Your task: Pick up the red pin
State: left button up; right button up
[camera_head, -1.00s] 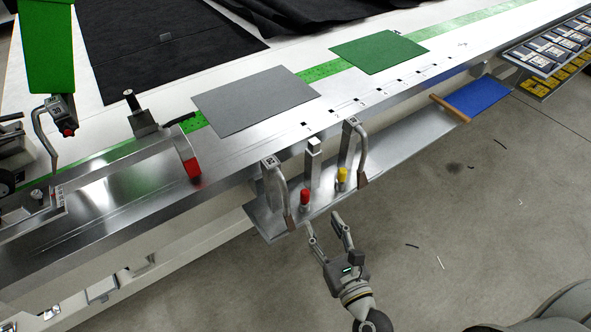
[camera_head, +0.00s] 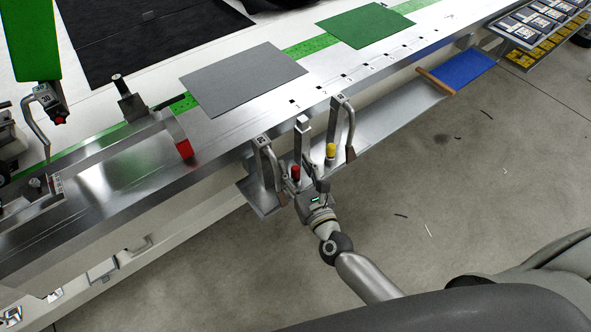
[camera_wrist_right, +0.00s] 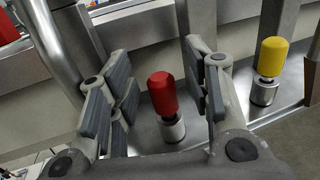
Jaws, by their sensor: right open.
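The red pin (camera_head: 295,172) stands upright on the metal shelf along the bench's front side. In the right wrist view the red pin (camera_wrist_right: 163,94) has a rounded red top on a short silver base. My right gripper (camera_head: 304,179) is at the pin in the head view. In the wrist view its open fingers (camera_wrist_right: 160,90) stand to the left and right of the pin, with gaps on both sides. The pin's lower part is hidden in the head view by the gripper. My left gripper is not in view.
A yellow pin (camera_head: 331,150) stands close to the right on the same shelf (camera_head: 385,112), also in the wrist view (camera_wrist_right: 271,57). Open floor lies in front.

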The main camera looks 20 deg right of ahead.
aim_at(296, 168)
jog(key=shift+w, duration=0.3)
jog(key=shift+s, duration=0.1)
jog(key=shift+c, duration=0.5)
grip_shut()
notch_tip(296, 168, up, 10)
jog(key=p, duration=0.4)
jog(key=shift+f, duration=0.2)
jog(key=shift+r+p, duration=1.2)
jog(key=shift+r, duration=0.1)
